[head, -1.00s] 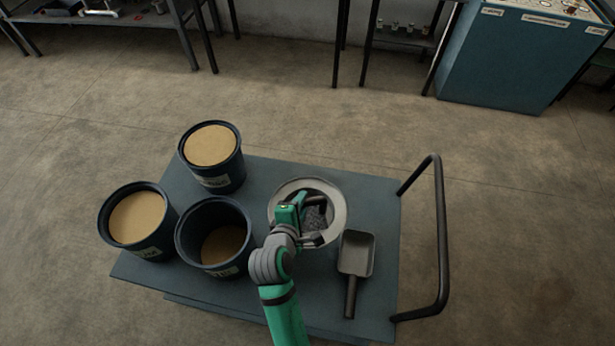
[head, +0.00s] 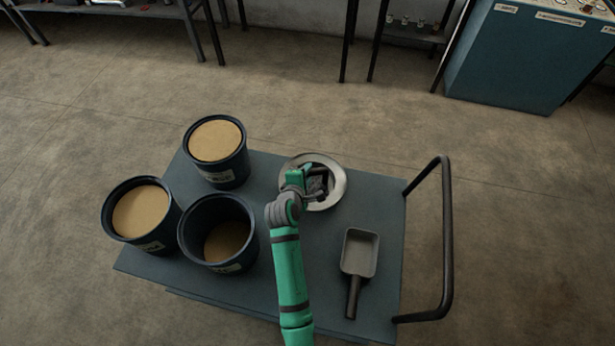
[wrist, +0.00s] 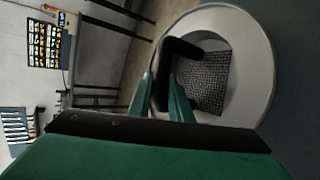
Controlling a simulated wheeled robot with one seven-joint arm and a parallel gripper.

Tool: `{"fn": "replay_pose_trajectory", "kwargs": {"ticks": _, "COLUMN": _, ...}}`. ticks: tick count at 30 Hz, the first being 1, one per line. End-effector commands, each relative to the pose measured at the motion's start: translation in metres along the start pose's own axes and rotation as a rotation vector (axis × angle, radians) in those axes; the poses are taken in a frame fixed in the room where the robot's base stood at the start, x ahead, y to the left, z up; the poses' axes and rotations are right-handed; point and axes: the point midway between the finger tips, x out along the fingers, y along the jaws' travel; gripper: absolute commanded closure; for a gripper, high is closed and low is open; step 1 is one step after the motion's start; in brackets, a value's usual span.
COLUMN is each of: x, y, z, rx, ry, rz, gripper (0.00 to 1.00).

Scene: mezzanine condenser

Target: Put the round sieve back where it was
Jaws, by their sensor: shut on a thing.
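The round sieve (head: 337,193) is a pale grey ring with dark mesh inside and a black handle. It is at the back middle of the blue-grey cart top (head: 290,262), right of the buckets. My gripper (head: 311,178) is shut on the sieve's handle, over the ring. In the wrist view the sieve (wrist: 254,60) fills the upper right, and the green fingers of my gripper (wrist: 166,98) close on the black handle. I cannot tell whether the sieve touches the cart. My gripper hides part of the mesh.
Two buckets hold tan powder, one at the back (head: 216,172) and one at the left (head: 130,238). A third bucket (head: 190,238) is lower in tan contents. A grey scoop (head: 358,256) lies at the right, near the cart's black handle (head: 447,240). The cart top between them is clear.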

Motion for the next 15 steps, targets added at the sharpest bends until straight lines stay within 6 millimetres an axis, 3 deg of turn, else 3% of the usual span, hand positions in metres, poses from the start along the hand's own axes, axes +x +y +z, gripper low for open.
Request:
{"fn": "replay_pose_trajectory", "kwargs": {"ticks": 7, "x": 0.014, "y": -0.004, "z": -0.004, "rx": 0.0, "ry": 0.001, "rz": 0.001, "gripper": 1.0}}
{"fn": "replay_pose_trajectory", "kwargs": {"ticks": 15, "x": 0.03, "y": -0.03, "z": -0.01, "rx": 0.0, "ry": 0.0, "rz": 0.0, "gripper": 1.0}}
